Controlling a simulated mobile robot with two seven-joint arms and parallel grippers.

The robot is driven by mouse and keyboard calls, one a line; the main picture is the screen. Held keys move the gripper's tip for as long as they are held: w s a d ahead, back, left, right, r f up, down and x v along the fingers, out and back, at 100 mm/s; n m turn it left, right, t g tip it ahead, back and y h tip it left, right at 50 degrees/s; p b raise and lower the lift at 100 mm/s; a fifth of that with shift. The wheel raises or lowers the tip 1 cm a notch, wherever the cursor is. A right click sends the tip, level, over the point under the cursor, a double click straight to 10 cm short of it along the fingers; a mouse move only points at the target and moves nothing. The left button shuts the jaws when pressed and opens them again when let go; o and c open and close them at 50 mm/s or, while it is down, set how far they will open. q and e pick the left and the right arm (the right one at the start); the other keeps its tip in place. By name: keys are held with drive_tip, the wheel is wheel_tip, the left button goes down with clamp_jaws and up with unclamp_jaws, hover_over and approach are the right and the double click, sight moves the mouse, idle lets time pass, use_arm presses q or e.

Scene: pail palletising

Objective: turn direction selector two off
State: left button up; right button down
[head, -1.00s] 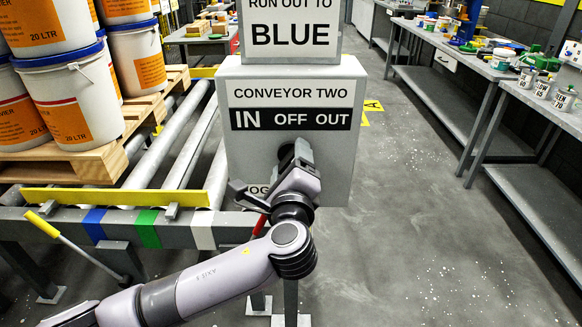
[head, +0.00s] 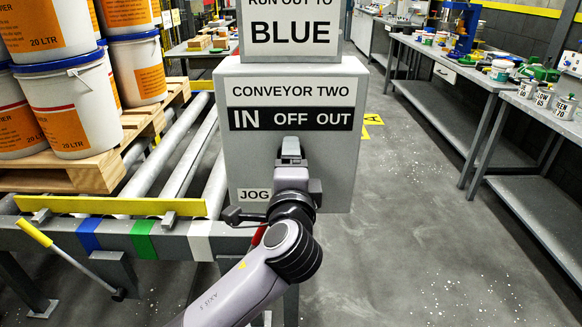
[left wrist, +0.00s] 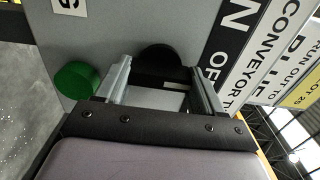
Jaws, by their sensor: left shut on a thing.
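The grey control box (head: 345,175) labelled CONVEYOR TWO stands ahead, with IN, OFF and OUT printed in a black strip (head: 290,118). My left gripper (head: 291,150) is at the box face below OFF and stands about upright in the head view. It hides most of the selector there. In the left wrist view the round black selector (left wrist: 160,60) shows between the two fingers, with a pale mark near its lower edge. The gripper is shut on it. Its exact pointing direction is hard to tell. My right gripper is not in view.
A green button (left wrist: 78,80) sits beside the fingers, and a JOG label (head: 255,195) is low on the box. Roller conveyor (head: 180,155) and a pallet of pails (head: 70,110) are on the left. Benches (head: 440,75) line the right; the floor between is clear.

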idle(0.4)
use_arm(q)
drive_tip(key=o, duration=1)
drive_tip(key=shift+o, duration=0.2)
drive_tip(key=shift+s, duration=0.1)
drive_tip(key=s, duration=0.7)
drive_tip(key=shift+s, duration=0.1)
